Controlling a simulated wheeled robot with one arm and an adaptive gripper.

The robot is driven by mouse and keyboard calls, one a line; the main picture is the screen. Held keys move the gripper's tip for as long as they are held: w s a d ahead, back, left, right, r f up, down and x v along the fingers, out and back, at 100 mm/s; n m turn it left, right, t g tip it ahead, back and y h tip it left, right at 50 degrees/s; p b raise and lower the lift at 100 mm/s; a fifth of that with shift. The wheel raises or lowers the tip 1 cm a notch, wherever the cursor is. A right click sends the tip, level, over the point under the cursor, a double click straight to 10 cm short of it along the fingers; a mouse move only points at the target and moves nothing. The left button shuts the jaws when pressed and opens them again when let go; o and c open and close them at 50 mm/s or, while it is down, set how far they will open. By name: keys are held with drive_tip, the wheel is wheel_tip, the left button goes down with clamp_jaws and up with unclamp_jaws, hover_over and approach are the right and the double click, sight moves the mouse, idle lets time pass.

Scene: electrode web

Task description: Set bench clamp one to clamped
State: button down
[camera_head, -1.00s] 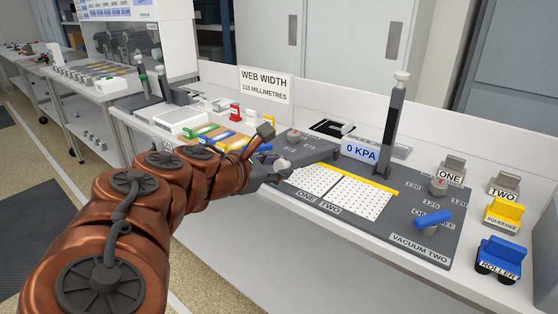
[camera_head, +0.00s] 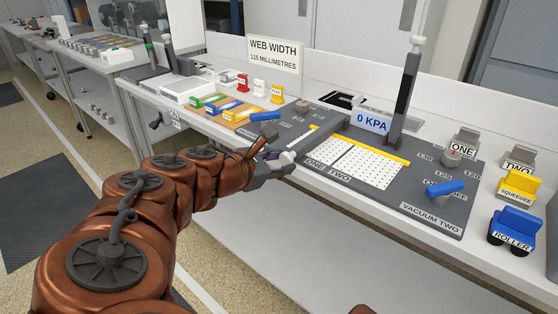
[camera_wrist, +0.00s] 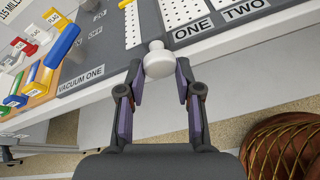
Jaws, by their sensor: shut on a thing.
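Clamp one's dark grey lever (camera_head: 318,139) runs low from the back of the grey board to its front edge, left of the white perforated plates. I cannot tell if it touches the board. Its white knob (camera_wrist: 158,60) sits between my fingertips in the wrist view. My gripper (camera_head: 280,160) is shut on this knob at the board's front edge. In the wrist view my gripper (camera_wrist: 160,82) has one finger on each side of the knob. A second dark lever (camera_head: 404,88) with a white knob on top stands upright at the back right.
Blue vacuum handles (camera_head: 265,116) (camera_head: 445,188) sit left and right on the board. A gauge reads 0 KPA (camera_head: 370,122). Blue roller (camera_head: 514,229) and yellow squeegee (camera_head: 518,187) stand at right. Small coloured items (camera_head: 243,82) lie left. Open floor lies before the bench.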

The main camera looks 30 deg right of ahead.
drive_tip(key=shift+s+d+f, duration=0.15)
drive_tip(key=shift+s+f, duration=0.1)
drive_tip(key=shift+f, duration=0.15)
drive_tip(key=c, duration=1.2)
unclamp_jaws()
drive_tip(key=o, duration=0.4)
drive_tip(key=shift+r, duration=0.15)
drive_tip(key=shift+o, duration=0.2)
drive_tip(key=shift+r, duration=0.15)
wheel_tip(320, 180, up, 10)
